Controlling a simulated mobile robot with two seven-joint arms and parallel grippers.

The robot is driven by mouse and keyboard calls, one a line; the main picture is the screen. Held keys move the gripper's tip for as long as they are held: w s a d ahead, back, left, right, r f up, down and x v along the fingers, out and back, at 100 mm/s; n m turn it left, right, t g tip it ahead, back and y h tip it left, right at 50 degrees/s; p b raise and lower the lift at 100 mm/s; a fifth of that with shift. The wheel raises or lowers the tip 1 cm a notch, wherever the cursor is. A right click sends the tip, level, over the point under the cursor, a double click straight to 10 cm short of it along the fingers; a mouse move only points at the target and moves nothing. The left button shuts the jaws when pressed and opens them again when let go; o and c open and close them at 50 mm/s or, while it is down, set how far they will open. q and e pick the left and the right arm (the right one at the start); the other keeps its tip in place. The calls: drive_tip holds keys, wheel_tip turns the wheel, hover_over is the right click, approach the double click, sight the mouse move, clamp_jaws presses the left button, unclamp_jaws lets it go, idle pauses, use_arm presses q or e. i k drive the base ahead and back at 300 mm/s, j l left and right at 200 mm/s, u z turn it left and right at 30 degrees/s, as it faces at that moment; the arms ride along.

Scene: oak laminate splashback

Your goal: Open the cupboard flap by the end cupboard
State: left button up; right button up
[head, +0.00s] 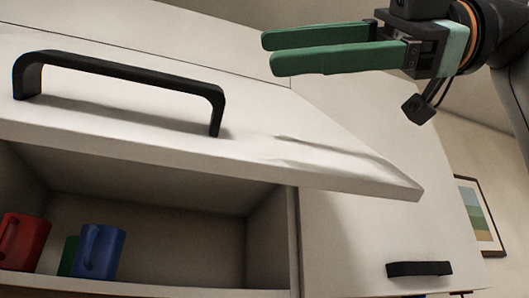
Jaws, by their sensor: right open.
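The white cupboard flap (270,150) is tilted up and outward, with the cupboard's inside (160,235) showing below it. Its black bar handle (125,67) is at the upper left of the picture. My right gripper (267,52) comes in from the upper right with two green fingers. It is open and empty, in front of or above the flap and to the right of the handle, apart from the handle. The end cupboard (350,245) is to the right, with a closed white front and a small black handle (419,268). My left gripper is not in view.
A red mug (22,241), a blue mug (101,252) and a partly hidden green mug (69,256) stand inside the open cupboard at the left. A framed picture (479,216) hangs on the wall at the right. The cupboard's right part is empty.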

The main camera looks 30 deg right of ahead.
sight(61, 91)
drive_tip(key=k+j, duration=0.15)
drive_tip(key=k, duration=0.35)
drive_tip(key=k+j, duration=0.15)
drive_tip(key=k, duration=0.35)
